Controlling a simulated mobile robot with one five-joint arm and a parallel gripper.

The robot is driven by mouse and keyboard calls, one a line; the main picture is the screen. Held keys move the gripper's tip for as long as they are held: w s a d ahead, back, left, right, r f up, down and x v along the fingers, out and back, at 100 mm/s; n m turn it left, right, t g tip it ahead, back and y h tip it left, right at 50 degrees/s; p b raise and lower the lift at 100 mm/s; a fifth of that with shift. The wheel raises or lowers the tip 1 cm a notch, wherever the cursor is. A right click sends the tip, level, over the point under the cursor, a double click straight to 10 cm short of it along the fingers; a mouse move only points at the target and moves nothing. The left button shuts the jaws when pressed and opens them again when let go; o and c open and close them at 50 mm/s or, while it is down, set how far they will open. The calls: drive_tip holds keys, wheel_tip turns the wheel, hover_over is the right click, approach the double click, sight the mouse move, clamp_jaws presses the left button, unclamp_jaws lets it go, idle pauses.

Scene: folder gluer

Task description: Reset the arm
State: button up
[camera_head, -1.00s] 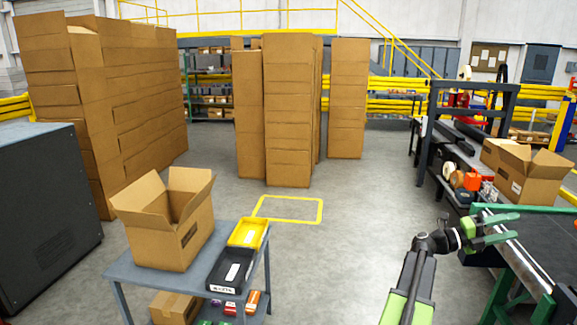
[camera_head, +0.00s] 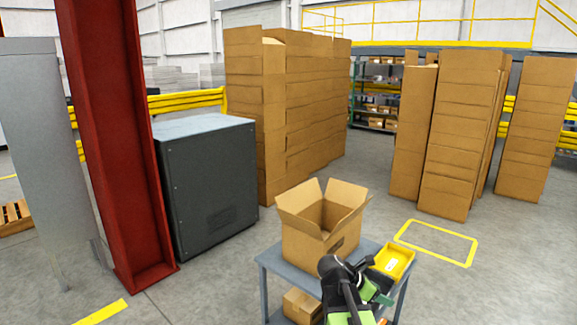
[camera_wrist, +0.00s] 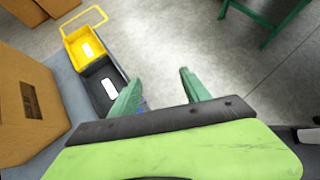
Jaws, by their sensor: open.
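My gripper shows in the wrist view (camera_wrist: 160,95), with its two green fingers apart and nothing between them. Its left finger overlaps the edge of a black bin (camera_wrist: 103,86) in that picture; whether they touch I cannot tell. In the head view my arm is folded in front of a small grey-blue cart (camera_head: 268,262), and the gripper (camera_head: 375,290) is partly hidden there behind my own dark wrist.
On the cart stand an open cardboard box (camera_head: 305,248) and a yellow bin (camera_head: 396,262). A closed box (camera_head: 302,306) is on the lower shelf. A dark cabinet (camera_head: 208,190), red column (camera_head: 115,150) and tall carton stacks (camera_head: 460,135) stand around. Grey floor is open at right.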

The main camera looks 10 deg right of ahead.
drive_tip(key=s+a+f+m+y, duration=0.2)
drive_tip(key=a+m+y, duration=0.1)
drive_tip(key=a+m, duration=0.3)
drive_tip(key=s+a+f+m+g+y, duration=0.1)
drive_tip(key=s+a+f+m+y, duration=0.1)
drive_tip(key=a+m, duration=0.5)
drive_tip(key=s+a+f+m+y, duration=0.2)
drive_tip(key=a+m, duration=0.5)
drive_tip(key=a, duration=0.5)
drive_tip(key=f+y, duration=0.1)
drive_tip(key=y, duration=0.1)
drive_tip(key=shift+s+f+y, duration=0.25)
drive_tip(key=shift+s+y, duration=0.05)
drive_tip(key=shift+y, duration=0.1)
drive_tip(key=shift+c, duration=0.4)
